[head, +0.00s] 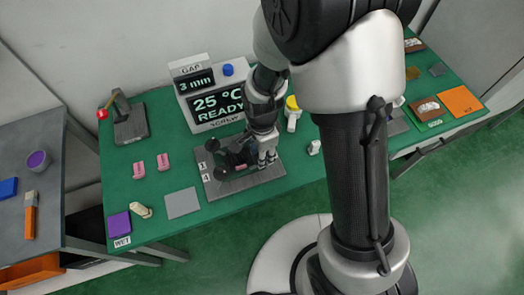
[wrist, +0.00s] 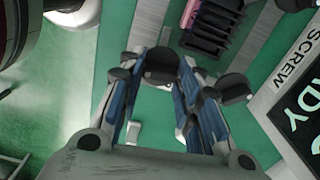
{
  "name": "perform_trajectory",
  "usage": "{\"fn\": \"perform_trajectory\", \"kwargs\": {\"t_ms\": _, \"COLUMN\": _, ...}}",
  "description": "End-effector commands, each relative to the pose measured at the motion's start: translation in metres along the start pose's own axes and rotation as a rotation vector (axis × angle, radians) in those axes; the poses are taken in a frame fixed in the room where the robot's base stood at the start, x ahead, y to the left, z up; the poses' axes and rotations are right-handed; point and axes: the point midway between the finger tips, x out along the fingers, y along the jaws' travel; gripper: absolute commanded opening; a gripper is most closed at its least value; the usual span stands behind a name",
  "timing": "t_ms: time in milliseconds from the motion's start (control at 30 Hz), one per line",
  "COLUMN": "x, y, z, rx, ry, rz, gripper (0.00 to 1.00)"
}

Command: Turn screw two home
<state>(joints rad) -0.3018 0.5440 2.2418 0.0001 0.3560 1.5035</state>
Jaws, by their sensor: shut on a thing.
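The grey fixture plate (head: 215,187) lies on the green table and bears a black mechanism (head: 236,157) with dark round knobs. My gripper (head: 267,160) is low over its right side. In the wrist view my gripper (wrist: 160,72) has its blue-padded fingers on both sides of a dark round knob (wrist: 158,62), shut on it. A second dark knob (wrist: 234,88) shows just right of the fingers. A black ribbed block (wrist: 212,25) is beyond them. I cannot tell which knob is screw two, and the screw shafts are hidden.
A display (head: 218,105) behind the plate reads 25 °C READY, with SCREW below; a smaller one (head: 193,82) reads GAP 3 mm. Pink blocks (head: 163,161), a grey square (head: 182,203) and a lever fixture (head: 130,125) are left. A yellow-topped bottle (head: 292,113) stands right.

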Motion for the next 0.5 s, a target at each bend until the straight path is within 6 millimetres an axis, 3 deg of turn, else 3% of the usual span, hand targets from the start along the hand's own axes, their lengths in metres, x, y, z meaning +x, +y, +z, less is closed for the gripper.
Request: {"fn": "perform_trajectory", "kwargs": {"t_ms": 500, "x": -0.0004, "y": -0.0003, "z": -0.0001, "rx": 0.488, "ry": 0.0, "rz": -0.001, "gripper": 0.08}}
